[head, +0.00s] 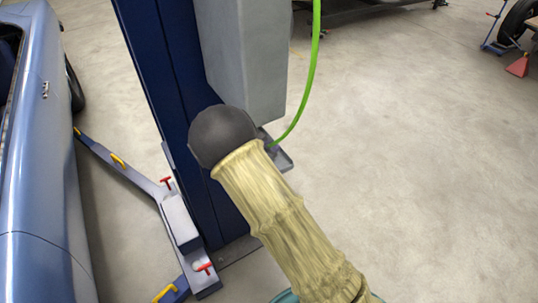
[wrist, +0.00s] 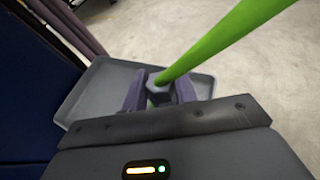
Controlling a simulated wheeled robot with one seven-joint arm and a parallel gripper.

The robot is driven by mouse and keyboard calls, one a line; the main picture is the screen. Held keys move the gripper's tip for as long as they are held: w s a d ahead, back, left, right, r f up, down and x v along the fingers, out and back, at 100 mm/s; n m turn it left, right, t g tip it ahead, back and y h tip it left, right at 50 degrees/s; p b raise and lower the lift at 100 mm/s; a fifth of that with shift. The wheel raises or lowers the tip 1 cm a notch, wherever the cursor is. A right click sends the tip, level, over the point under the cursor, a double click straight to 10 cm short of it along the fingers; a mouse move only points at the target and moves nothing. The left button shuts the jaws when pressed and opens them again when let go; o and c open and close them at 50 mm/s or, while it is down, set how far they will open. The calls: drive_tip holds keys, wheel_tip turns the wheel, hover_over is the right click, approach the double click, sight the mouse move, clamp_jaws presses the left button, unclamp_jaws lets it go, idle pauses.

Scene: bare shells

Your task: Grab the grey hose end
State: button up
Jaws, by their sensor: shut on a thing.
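The grey hose end (wrist: 157,81) sits between the two fingers of my gripper (wrist: 160,90) in the wrist view. The fingers are shut on it, one on each side. The green hose (wrist: 225,38) runs from it up to the right. In the head view the green hose (head: 313,70) hangs down in a curve beside the grey cabinet. There, the hose end and my fingers are hidden behind my dark wrist.
A grey tray (wrist: 88,90) lies just behind the fingers; part of it shows in the head view (head: 284,160). A blue post (head: 165,70) with a grey cabinet (head: 250,60) stands close by. A blue car (head: 40,170) and lift arms (head: 130,170) are left.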

drive_tip(key=s+a+b, duration=0.2)
drive_tip(key=s+a, duration=0.2)
drive_tip(key=s, duration=0.4)
drive_tip(key=s+a+b, duration=0.2)
drive_tip(key=s+a, duration=0.2)
drive_tip(key=s, duration=0.3)
drive_tip(key=shift+s+a, duration=0.3)
drive_tip(key=shift+s, duration=0.1)
